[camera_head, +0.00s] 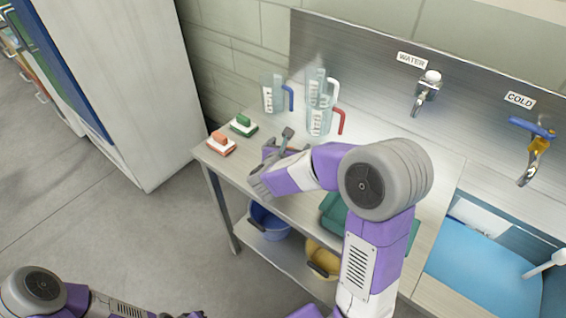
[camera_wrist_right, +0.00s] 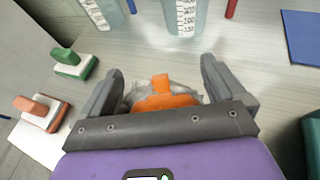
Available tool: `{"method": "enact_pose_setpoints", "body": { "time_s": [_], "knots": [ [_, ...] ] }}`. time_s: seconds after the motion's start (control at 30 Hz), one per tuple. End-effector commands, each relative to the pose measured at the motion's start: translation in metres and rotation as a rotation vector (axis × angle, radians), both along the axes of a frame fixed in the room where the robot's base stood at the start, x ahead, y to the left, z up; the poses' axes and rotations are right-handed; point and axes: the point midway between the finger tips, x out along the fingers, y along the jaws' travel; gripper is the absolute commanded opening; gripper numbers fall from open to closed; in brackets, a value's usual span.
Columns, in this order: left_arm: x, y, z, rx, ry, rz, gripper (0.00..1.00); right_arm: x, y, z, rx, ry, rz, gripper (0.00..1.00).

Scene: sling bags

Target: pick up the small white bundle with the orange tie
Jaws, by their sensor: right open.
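In the right wrist view, the small bundle with the orange tie (camera_wrist_right: 165,97) lies on the steel table between my right gripper's fingers (camera_wrist_right: 162,72). Pale, crumpled material shows around the orange. The gripper's dark front bar hides its near part. The fingers are apart, one on each side of the bundle, and I cannot tell whether either touches it. In the head view, my right gripper (camera_head: 277,150) is low over the table, and the gripper and arm mostly hide the bundle. My left arm shows at the lower left, but its gripper is not visible.
Brushes with a green handle (camera_head: 244,124) and an orange handle (camera_head: 221,144) stand to the left. Clear measuring jugs with a blue handle (camera_head: 289,97) and a red handle (camera_head: 340,122) stand behind. A teal item (camera_head: 335,212) and the blue sink (camera_head: 470,262) are to the right.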

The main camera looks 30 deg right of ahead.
Motion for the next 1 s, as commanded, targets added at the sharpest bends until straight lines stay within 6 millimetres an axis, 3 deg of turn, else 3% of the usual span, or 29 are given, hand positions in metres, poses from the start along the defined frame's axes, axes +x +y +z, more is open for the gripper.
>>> {"method": "enact_pose_setpoints", "body": {
  "time_s": [0.1, 0.5, 0.77, 1.0],
  "knots": [
    [0.0, 0.0, 0.0, 0.0, 0.0, 0.0, 0.0, 0.0, 0.0, 0.0, 0.0, 0.0, 0.0, 0.94],
    [0.0, 0.0, 0.0, 0.0, 0.0, 0.0, 0.0, 0.0, 0.001, 0.0, 0.0, 0.001, 0.0, 0.34],
    [0.0, 0.0, 0.002, 0.0, 0.0, 0.0, 0.0, 0.0, 0.001, 0.004, 0.001, -0.001, 0.0, 0.34],
    [0.0, 0.0, 0.021, 0.0, 0.0, 0.0, 0.0, 0.0, 0.001, 0.047, 0.002, -0.006, 0.001, 0.34]
  ]
}}
